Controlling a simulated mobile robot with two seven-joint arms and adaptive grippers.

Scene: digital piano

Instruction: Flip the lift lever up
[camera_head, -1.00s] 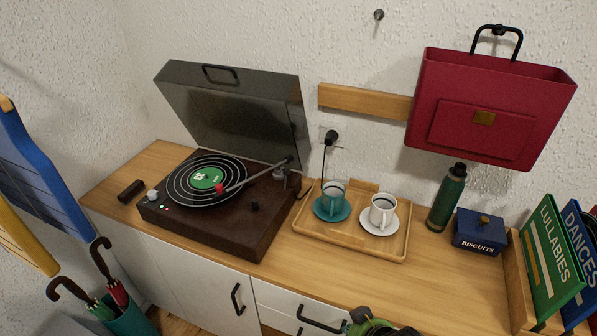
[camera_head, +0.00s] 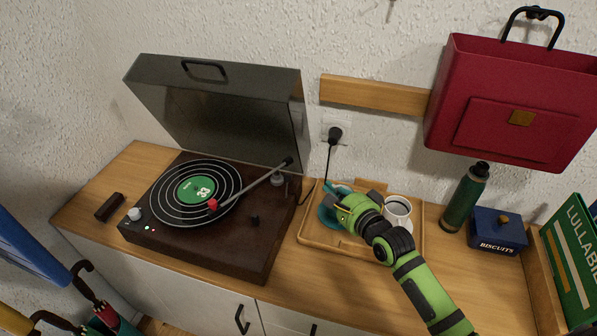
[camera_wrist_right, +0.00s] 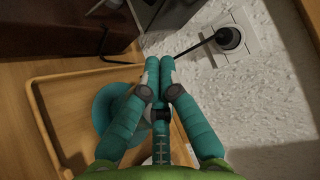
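The dark wood turntable (camera_head: 190,248) stands on the sideboard with its smoky lid raised. A green-label record (camera_head: 197,188) lies on it, and the tonearm (camera_head: 245,188) reaches over the record with its red head. A small black lever or knob (camera_head: 255,221) stands on the deck's front right; its exact position is too small to tell. My right gripper (camera_head: 329,188) is over the tray, right of the turntable and apart from it. In the right wrist view its teal fingers (camera_wrist_right: 160,62) are together with nothing visible between them. My left gripper is out of view.
The wooden tray (camera_head: 335,245) holds a teal cup and saucer, partly hidden by my arm, and a white cup (camera_head: 397,212). A plug with a cable (camera_head: 334,134) is on the wall behind. A green bottle (camera_head: 465,198) and biscuit tin (camera_head: 498,232) stand right.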

